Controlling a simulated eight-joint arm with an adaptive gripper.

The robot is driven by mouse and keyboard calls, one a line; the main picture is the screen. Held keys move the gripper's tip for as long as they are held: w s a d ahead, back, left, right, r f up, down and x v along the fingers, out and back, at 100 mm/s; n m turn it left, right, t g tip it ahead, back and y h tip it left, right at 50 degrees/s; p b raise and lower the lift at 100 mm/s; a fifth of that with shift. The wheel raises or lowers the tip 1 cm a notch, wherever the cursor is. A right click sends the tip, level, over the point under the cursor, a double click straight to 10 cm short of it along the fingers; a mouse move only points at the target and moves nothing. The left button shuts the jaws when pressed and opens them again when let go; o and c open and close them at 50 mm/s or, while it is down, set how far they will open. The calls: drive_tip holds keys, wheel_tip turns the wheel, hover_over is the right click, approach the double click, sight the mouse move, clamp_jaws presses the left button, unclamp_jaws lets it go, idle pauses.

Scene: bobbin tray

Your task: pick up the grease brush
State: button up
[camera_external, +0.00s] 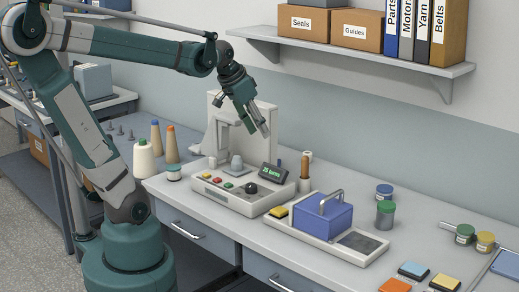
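My gripper (258,131) hangs in the air, pointing down and to the right, in front of the pale upright of the winding machine (217,118). Its two fingers look slightly apart, with nothing visible between them. I cannot pick out a grease brush with certainty.
A blue block with a metal handle (323,215) sits in a pale tray (372,262) mid-bench. Small jars (385,213) stand behind its right end. Coloured pads (414,270) lie at the front right. A shelf (400,66) with boxes and binders overhangs the back. Thread cones (145,160) stand left.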

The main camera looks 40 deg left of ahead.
drive_tip(key=w+d+m+h+p, duration=0.1)
drive_tip(key=w+d+m+p, duration=0.15)
drive_tip(key=w+p, duration=0.35)
drive_tip(key=m+g+p, duration=0.2)
drive_tip(key=m+p, duration=0.1)
drive_tip(key=p, duration=0.1)
approach(304, 157)
drive_tip(key=f, duration=0.2)
drive_tip(key=w+f+h, duration=0.1)
drive_tip(key=shift+f, duration=0.4)
drive_tip(key=shift+d+f, duration=0.1)
drive_tip(key=shift+x, duration=1.15)
drive_tip(key=shift+x, duration=2.65)
drive_tip(key=shift+s, duration=0.1)
